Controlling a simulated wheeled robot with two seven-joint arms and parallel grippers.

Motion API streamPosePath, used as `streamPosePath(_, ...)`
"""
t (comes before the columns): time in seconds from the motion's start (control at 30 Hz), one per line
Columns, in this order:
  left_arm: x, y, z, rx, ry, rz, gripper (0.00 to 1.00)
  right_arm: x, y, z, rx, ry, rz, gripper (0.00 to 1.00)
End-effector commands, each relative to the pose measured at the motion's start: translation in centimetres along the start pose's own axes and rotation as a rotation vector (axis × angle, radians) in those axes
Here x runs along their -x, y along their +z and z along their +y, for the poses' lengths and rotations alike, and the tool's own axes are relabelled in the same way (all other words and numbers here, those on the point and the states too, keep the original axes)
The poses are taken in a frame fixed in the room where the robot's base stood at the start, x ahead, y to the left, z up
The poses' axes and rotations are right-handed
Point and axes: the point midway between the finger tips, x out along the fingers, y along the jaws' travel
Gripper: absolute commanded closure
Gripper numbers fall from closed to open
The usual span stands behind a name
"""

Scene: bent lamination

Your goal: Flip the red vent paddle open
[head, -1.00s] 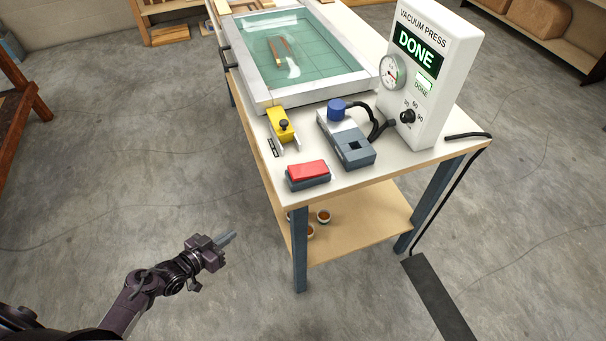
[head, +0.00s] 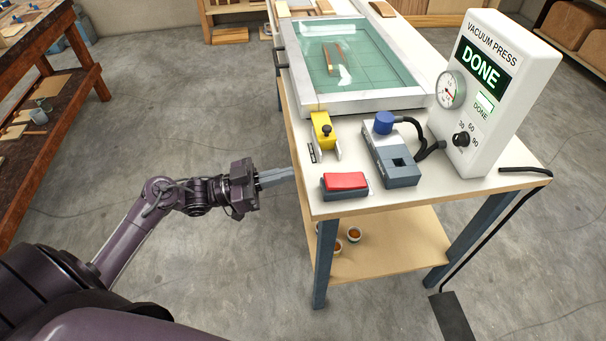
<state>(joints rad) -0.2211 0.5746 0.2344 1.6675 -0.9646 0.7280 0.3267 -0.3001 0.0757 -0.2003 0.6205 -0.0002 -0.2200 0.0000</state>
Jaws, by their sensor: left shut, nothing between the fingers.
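The red vent paddle (head: 346,181) sits on a dark grey base (head: 345,193) at the front left corner of the white table top (head: 440,189). My left gripper (head: 291,174) is in the head view, just left of the table's left edge, with its fingers pointing right towards the paddle. Its fingers are shut with nothing between them, and a gap separates them from the paddle. My right gripper is not in view.
A yellow clamp (head: 322,127) stands just behind the paddle. A grey block with a blue knob (head: 384,122) is to its right. The vacuum press panel (head: 495,90) reads DONE. The glass-topped frame (head: 350,60) lies behind. Open floor surrounds the table's left side.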

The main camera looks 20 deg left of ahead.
Motion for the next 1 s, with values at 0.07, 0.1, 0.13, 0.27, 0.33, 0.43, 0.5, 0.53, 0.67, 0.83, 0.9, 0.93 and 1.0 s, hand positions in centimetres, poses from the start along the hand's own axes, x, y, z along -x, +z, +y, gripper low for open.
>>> streamPosePath(0.07, -1.2, -0.3, -0.1, -0.002, 0.0, 0.004, 1.0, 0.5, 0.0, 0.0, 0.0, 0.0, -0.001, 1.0)
streamPosePath(0.1, -1.9, -0.4, 0.0, -0.002, 0.0, 0.005, 1.0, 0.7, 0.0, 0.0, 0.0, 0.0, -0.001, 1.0)
streamPosePath(0.13, -2.6, -0.4, 0.0, -0.002, 0.0, 0.005, 1.0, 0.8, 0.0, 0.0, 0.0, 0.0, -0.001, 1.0)
streamPosePath(0.27, -5.4, -0.5, -0.1, -0.001, 0.0, 0.005, 1.0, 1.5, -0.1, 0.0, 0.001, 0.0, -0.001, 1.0)
streamPosePath(0.33, -7.0, -0.5, -0.1, -0.002, 0.0, 0.005, 1.0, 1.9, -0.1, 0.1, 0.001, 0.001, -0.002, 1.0)
streamPosePath(0.43, -9.0, -0.4, -0.1, 0.0, -0.001, 0.004, 1.0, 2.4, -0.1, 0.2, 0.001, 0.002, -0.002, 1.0)
streamPosePath(0.5, -9.2, 0.6, -0.1, 0.002, -0.003, -0.002, 1.0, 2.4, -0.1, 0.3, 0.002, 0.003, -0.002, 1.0)
streamPosePath(0.53, -8.9, 1.3, -0.1, 0.004, -0.004, -0.004, 1.0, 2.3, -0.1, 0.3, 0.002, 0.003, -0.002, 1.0)
streamPosePath(0.67, -8.3, 2.8, -0.1, 0.001, -0.002, -0.003, 1.0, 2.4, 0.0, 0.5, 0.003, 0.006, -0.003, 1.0)
streamPosePath(0.83, -8.0, 3.7, 0.0, -0.001, -0.001, -0.001, 1.0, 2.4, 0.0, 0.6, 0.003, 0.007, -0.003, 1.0)
streamPosePath(0.9, -7.9, 3.8, 0.0, -0.001, -0.001, -0.001, 1.0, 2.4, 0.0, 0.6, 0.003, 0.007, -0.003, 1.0)
streamPosePath(0.93, -7.9, 3.8, 0.0, -0.001, -0.001, -0.001, 1.0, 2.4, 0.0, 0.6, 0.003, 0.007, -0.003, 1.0)
streamPosePath(1.0, -7.9, 3.8, 0.0, -0.001, -0.001, -0.001, 1.0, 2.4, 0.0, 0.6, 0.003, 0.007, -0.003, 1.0)
